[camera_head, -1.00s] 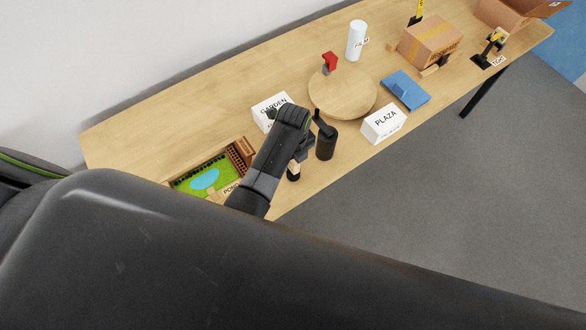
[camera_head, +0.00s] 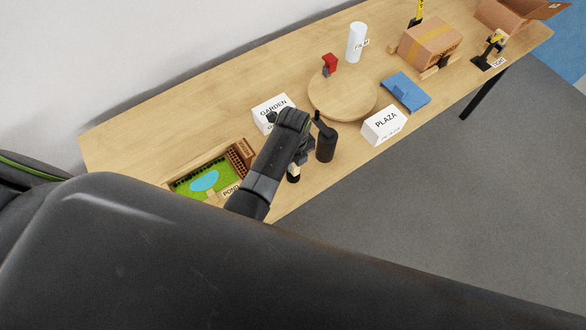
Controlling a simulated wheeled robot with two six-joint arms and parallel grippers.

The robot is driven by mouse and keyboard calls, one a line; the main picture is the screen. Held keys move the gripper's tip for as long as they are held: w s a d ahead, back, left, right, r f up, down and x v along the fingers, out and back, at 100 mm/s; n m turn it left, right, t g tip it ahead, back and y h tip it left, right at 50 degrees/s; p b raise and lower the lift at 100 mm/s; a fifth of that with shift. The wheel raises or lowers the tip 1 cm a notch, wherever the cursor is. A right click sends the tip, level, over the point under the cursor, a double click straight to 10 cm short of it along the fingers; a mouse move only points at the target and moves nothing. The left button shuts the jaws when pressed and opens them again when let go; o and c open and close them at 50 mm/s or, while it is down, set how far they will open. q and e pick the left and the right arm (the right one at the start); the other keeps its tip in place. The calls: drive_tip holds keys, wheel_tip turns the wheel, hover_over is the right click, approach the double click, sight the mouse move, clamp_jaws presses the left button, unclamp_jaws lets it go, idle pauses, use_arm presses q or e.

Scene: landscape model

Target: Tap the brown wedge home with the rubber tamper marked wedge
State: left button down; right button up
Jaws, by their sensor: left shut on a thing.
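My left gripper (camera_head: 302,157) points down near the table's front edge, right of the pond model. It is shut on a small tool with a tan upper part and a black lower end (camera_head: 293,178); this looks like the tamper, but no marking is readable. My forearm and wrist cover part of the view around it. The pond model (camera_head: 212,178) has green ground, a blue pond and a brown latticed piece (camera_head: 240,155) at its right end. I cannot make out a brown wedge for certain. My right gripper is not in view.
Beyond are the GARDEN block (camera_head: 268,110), the PLAZA block (camera_head: 384,125), a round wooden disc (camera_head: 342,98), a blue item (camera_head: 406,90), a white FILM roll (camera_head: 355,42) and a cardboard box (camera_head: 430,42).

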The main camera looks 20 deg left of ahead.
use_arm(q)
wheel_tip(320, 180, up, 2)
drive_tip(key=shift+r+p, duration=0.15)
drive_tip(key=shift+p, duration=0.95)
drive_tip(key=shift+r, duration=1.85)
